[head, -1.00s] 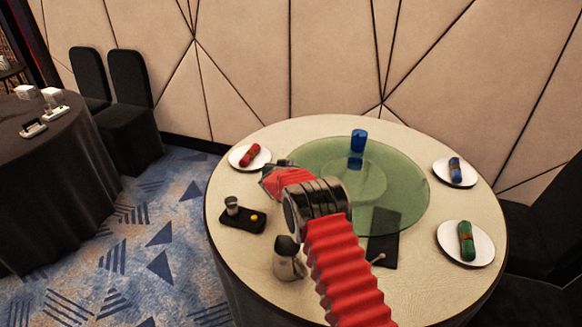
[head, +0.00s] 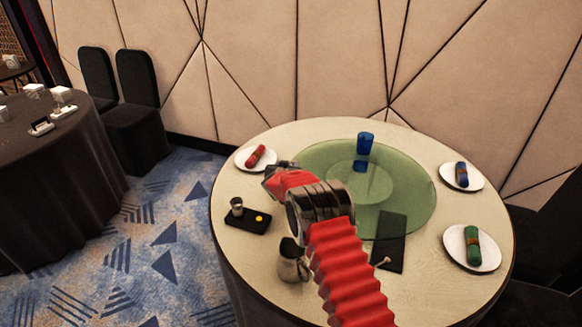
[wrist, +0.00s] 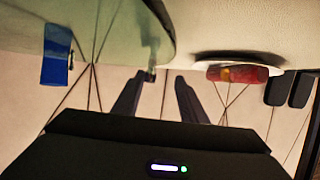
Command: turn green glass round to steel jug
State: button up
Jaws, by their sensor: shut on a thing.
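The green glass (head: 415,205) is a round see-through turntable in the middle of the round table; its edge also shows in the wrist view (wrist: 110,25). My gripper (wrist: 158,76) is at its rim, with a small post (wrist: 150,74) between the fingertips. My gripper is shut on this rim post. In the head view my gripper (head: 282,166) is at the glass's left side, and my arm hides the contact. The steel jug (head: 292,268) stands at the table's front left, off the glass, partly beside my arm.
Plates with a red (head: 255,156), a blue (head: 461,174) and a green napkin roll (head: 472,245) lie around the table. A black tray (head: 248,221) with a small cup lies left. A dark mat (head: 389,242) reaches the glass's front right. Chairs stand behind left.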

jog(key=shift+s+a+r, duration=0.1)
jog(key=shift+s+a, duration=0.05)
jog(key=shift+a, duration=0.05)
jog(key=v, duration=1.3)
jog(key=shift+s, duration=0.25)
jog(key=shift+d, duration=0.15)
jog(key=s+d+r+n+g+y, duration=0.1)
jog(key=s+r+y, duration=0.1)
jog(key=r, duration=0.5)
jog(key=s+d+r+y, duration=0.1)
jog(key=s+r, duration=0.2)
jog(key=r, duration=0.4)
jog(key=s+d+r+n+g+y, duration=0.15)
jog(key=s+d+r, duration=0.35)
jog(key=s+r, duration=0.6)
jog(key=s+d+f+g+h, duration=0.1)
jog(key=s+d, duration=0.3)
jog(key=s, duration=0.7)
jog(key=s+d+f+g, duration=0.1)
jog(key=s+d, duration=0.4)
jog(key=s, duration=0.7)
jog(key=s+d+f+g+h, duration=0.1)
jog(key=s+d+g, duration=0.2)
jog(key=s, duration=0.9)
jog(key=shift+d+m+h, duration=0.35)
jog(key=shift+d+m, duration=0.1)
jog(key=shift+d, duration=0.45)
